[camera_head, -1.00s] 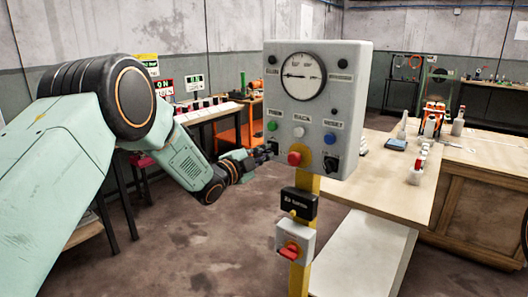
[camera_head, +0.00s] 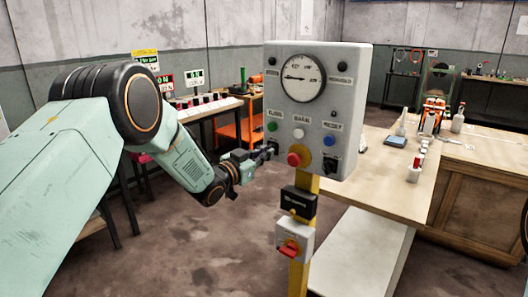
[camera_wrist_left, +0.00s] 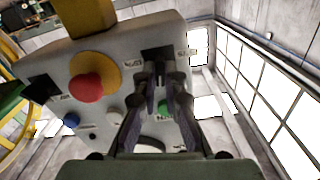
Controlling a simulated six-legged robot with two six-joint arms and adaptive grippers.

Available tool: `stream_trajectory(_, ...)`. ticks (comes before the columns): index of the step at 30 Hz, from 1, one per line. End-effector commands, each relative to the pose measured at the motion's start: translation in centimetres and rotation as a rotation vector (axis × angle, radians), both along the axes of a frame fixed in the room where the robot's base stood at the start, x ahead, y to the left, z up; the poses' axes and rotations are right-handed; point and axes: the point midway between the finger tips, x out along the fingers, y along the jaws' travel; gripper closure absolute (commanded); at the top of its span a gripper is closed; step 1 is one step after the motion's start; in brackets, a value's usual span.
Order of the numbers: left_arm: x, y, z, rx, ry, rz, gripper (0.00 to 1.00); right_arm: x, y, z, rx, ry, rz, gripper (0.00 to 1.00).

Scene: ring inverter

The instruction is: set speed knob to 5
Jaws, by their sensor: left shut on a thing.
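A grey control panel (camera_head: 342,115) stands on a yellow post, with a round gauge at its top. A black knob at its lower left, taken as the speed knob, is mostly hidden by my left gripper (camera_head: 266,152). In the left wrist view, the panel (camera_wrist_left: 130,48) appears turned over, and my left gripper's fingers (camera_wrist_left: 165,80) are closed around the knob at its black plate (camera_wrist_left: 157,53). The knob's pointer and scale cannot be read. A second black knob (camera_head: 330,164) sits at the panel's lower right. My right gripper is not in view.
A red mushroom button (camera_head: 294,158) sits just right of the gripped knob; a green button (camera_head: 272,127) is above it. A red-handled switch box (camera_head: 293,245) is lower on the post. A wooden workbench (camera_head: 410,190) stands behind, right.

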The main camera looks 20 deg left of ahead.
Motion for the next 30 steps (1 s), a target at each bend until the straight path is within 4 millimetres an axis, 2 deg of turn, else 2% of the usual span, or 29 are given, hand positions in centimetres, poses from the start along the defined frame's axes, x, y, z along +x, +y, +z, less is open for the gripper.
stream_trajectory(1, -0.1, 0.1, -0.4, -0.041, 0.025, 0.002, 1.00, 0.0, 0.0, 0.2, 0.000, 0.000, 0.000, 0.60)
stream_trajectory(30, -0.3, -0.1, -0.7, -0.904, 0.343, 0.004, 1.00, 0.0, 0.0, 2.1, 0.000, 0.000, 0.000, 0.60)
